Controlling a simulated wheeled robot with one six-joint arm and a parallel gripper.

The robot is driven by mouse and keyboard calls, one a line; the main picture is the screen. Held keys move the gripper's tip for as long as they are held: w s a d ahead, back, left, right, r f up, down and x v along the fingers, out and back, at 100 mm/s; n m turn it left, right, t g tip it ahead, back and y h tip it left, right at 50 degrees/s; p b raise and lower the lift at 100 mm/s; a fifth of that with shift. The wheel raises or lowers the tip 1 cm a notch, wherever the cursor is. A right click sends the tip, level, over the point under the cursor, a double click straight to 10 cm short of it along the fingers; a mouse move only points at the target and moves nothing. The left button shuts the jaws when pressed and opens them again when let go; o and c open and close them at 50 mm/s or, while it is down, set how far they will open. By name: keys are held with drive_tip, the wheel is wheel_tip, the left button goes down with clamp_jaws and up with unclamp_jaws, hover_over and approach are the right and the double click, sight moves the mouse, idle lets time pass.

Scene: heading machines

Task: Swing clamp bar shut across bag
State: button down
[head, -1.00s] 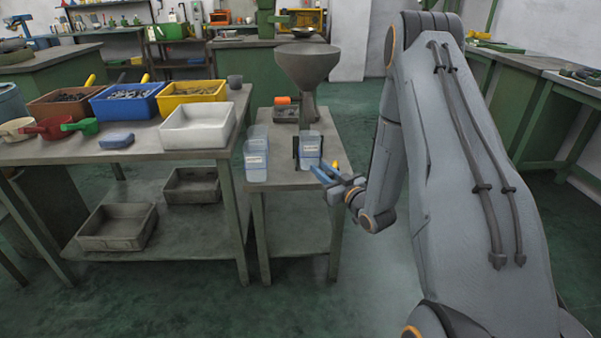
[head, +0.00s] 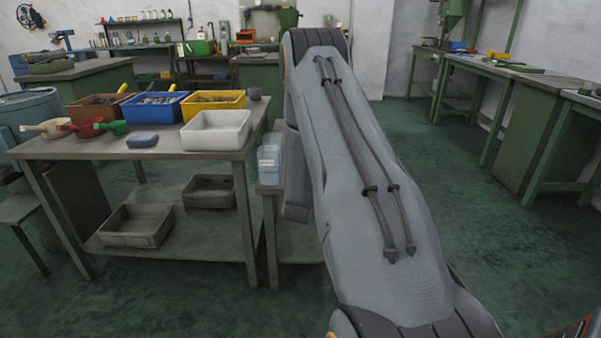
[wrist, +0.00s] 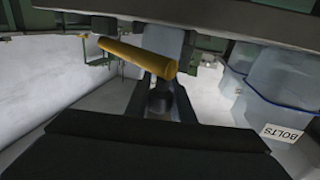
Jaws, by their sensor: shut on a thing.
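In the wrist view, a yellow handle (wrist: 138,57), apparently the clamp bar's grip, lies slanted across the tips of my gripper (wrist: 160,88). My gripper is shut on it. The clamp bar itself is not clearly made out. In the wrist view, a clear bluish bag (wrist: 275,105) with a white BOLTS label stands to the right of the gripper, apart from it. In the head view, my arm hides the gripper, the handle and the clamp; one labelled bag (head: 268,165) shows just left of the arm.
A bench (head: 110,150) on the left carries brown, blue and yellow bins (head: 213,103) and an empty white tray (head: 217,130). Grey trays stand on its lower shelf. Open green floor (head: 480,230) lies right of my arm, with green workbenches (head: 530,80) beyond.

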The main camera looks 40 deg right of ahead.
drive_tip(key=shift+d, duration=0.15)
idle(0.3)
drive_tip(key=c, duration=1.5)
unclamp_jaws()
drive_tip(key=shift+d, duration=0.15)
drive_tip(key=shift+c, duration=0.2)
drive_tip(key=shift+a, duration=0.2)
drive_tip(key=shift+s+a, duration=0.2)
drive_tip(key=shift+a, duration=0.3)
drive_tip(key=v, duration=0.6)
drive_tip(key=shift+s+a, duration=0.25)
